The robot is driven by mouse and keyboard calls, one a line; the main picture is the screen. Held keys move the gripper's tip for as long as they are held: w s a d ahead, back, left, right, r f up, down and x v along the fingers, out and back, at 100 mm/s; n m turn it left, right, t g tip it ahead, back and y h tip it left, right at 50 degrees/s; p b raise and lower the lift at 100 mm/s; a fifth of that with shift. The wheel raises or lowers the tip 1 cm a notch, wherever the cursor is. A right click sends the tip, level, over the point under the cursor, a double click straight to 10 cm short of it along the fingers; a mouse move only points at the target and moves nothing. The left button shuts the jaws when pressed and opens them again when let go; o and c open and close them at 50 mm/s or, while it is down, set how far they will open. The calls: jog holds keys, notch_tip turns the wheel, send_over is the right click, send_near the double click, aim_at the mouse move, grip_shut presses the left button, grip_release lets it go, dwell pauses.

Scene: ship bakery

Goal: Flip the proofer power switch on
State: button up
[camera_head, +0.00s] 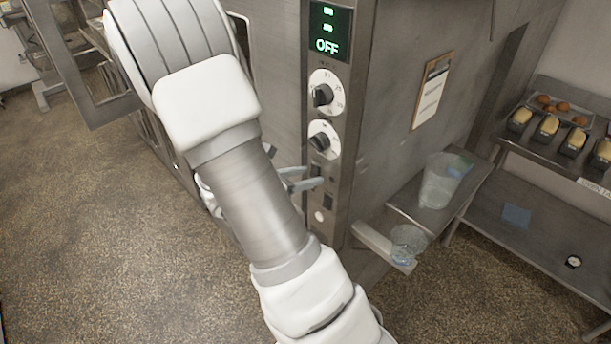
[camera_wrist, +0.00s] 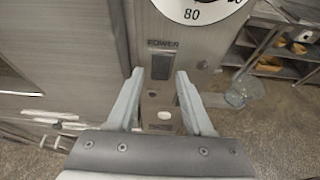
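The proofer's steel control panel (camera_head: 337,185) carries a green-lit display (camera_head: 328,30) that reads OFF. The power switch (camera_wrist: 161,66) is a dark rocker under a POWER label, below a white dial marked 80. It also shows in the head view (camera_head: 316,170), beside my fingertips. My gripper (camera_wrist: 160,73) is open and empty, its two pale fingers apart on either side of the switch, close to the panel. In the head view my gripper (camera_head: 305,179) is partly hidden behind my arm. I cannot tell whether the fingers touch the panel.
Two dials (camera_head: 323,93) sit above the switch; a second dark switch (camera_head: 328,202) and a round white button (camera_head: 319,216) sit below. A clear container (camera_head: 438,182) and a glass bowl (camera_head: 408,241) stand on ledges to the right. A rack with loaf tins (camera_head: 547,126) stands further right.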

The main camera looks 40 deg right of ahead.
grip_shut()
jog(key=h+b, duration=0.1)
jog(key=b, duration=0.2)
jog(key=f+h+b, duration=0.1)
jog(key=h+b, duration=0.1)
jog(key=shift+b, duration=0.4)
jog(key=shift+r, duration=0.1)
jog(key=shift+o, duration=1.1)
grip_release()
jog(key=s+a+r+b, duration=0.1)
jog(key=a+r+b, duration=0.1)
jog(key=a, duration=1.5)
jog(key=shift+s+a+r, duration=0.15)
jog(key=shift+s, duration=0.05)
